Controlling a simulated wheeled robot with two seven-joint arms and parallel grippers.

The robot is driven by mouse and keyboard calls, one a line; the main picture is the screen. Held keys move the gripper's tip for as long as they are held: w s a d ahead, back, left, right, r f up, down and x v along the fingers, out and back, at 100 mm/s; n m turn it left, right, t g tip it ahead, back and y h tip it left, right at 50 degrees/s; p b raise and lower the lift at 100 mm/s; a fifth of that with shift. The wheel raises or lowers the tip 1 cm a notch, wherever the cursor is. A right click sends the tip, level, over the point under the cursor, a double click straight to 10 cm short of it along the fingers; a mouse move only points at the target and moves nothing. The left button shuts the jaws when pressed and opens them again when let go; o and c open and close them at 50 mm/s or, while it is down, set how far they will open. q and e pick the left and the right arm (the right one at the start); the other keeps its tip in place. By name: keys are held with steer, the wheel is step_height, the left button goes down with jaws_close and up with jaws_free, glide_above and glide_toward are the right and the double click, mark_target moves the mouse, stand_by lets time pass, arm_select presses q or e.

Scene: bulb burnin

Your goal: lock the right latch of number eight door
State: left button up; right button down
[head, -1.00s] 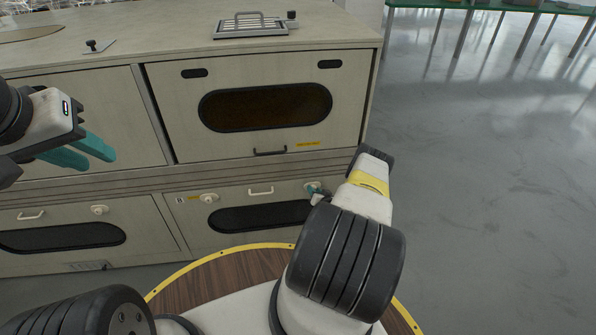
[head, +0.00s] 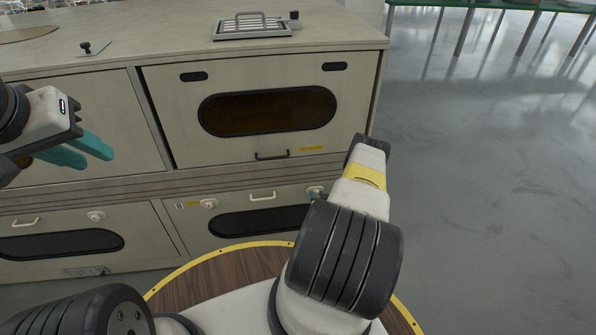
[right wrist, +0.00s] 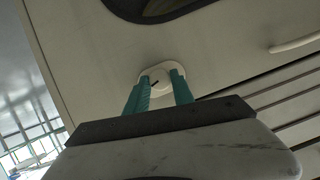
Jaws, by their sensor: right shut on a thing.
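The number eight door, marked by a small "8" plate (head: 179,206), is the lower right cabinet door with a dark oval window (head: 258,221). Its left latch (head: 208,204) is a white round knob near the top left corner. My right gripper (head: 316,192) is at the right latch, which it mostly hides in the head view. In the right wrist view the right latch (right wrist: 161,78) is a white knob with a short dark slanted mark, and the teal fingers are shut on it from both sides. My left gripper (head: 80,150) is open and empty before the upper left door.
A white handle (head: 262,196) sits between the latches. An upper door (head: 255,73) with a dark window and black handle is above, shut. A metal grille with a handle (head: 252,26) lies on the cabinet top.

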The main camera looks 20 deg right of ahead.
steer(key=shift+a+n+h, duration=0.2)
steer(key=shift+n+h, duration=0.4)
steer(key=shift+n, duration=0.4)
steer(key=shift+w+a+f+n+h, duration=0.1)
steer(key=shift+a+n+h, duration=0.05)
steer(key=shift+n+h, duration=1.6)
steer(key=shift+a+f+n+h, duration=0.1)
steer(key=shift+n+h, duration=0.95)
steer(key=shift+n, duration=1.3)
steer(key=c, duration=1.1)
jaws_free()
